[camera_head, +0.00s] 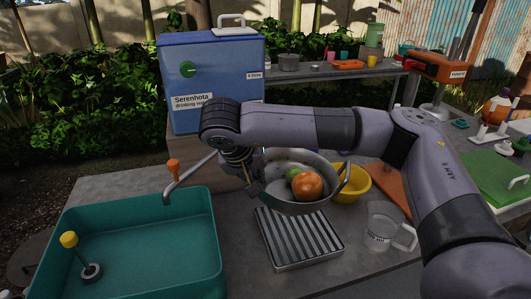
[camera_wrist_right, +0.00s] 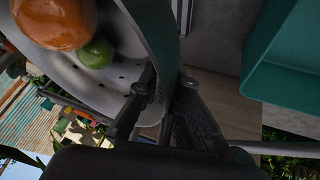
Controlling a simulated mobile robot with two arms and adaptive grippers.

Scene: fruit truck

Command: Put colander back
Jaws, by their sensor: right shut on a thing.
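The grey metal colander (camera_head: 318,162) holds a large orange-red fruit (camera_head: 308,186) and a smaller green fruit (camera_head: 292,174). My right gripper (camera_head: 252,187) is shut on the left side of its rim, partly hidden by its own arm. The colander appears raised above the counter, near the ribbed metal rack (camera_head: 300,238). In the right wrist view, the colander (camera_wrist_right: 98,88) shows its perforated bottom, both fruits and its rim between the fingers (camera_wrist_right: 166,92). My left gripper is in neither view.
A teal sink (camera_head: 190,240) with a faucet (camera_head: 180,185) is at left. A blue water container (camera_head: 215,75) stands behind. A yellow bowl (camera_head: 356,187) and a clear measuring jug (camera_head: 383,228) stand right of the rack. A green cutting board (camera_head: 490,175) lies farther right.

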